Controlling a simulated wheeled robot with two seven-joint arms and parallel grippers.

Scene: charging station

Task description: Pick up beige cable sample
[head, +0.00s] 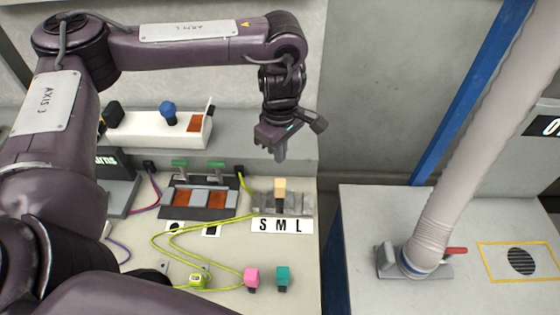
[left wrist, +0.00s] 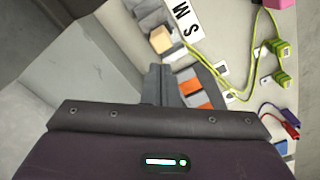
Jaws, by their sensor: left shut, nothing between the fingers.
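The beige cable sample (head: 280,190) stands upright in the grey slotted holder (head: 306,200) behind the S M L label (head: 281,226), about behind the M. It has a beige block on top and a dark lower part. In the left wrist view the beige cable sample (left wrist: 161,39) shows beyond the fingertips, beside the label (left wrist: 183,20). My left gripper (head: 281,155) points down, shut and empty, above and apart from the sample. In the left wrist view its fingers (left wrist: 158,80) look closed together. My right gripper is not in view.
A pink sample (head: 251,279) and a teal sample (head: 283,277) stand at the table front. Yellow-green cables (head: 172,240) loop across the table's left part. A panel with orange squares (head: 200,198) sits left of the holder. A grey cabinet with a hose (head: 430,235) stands right, across a gap.

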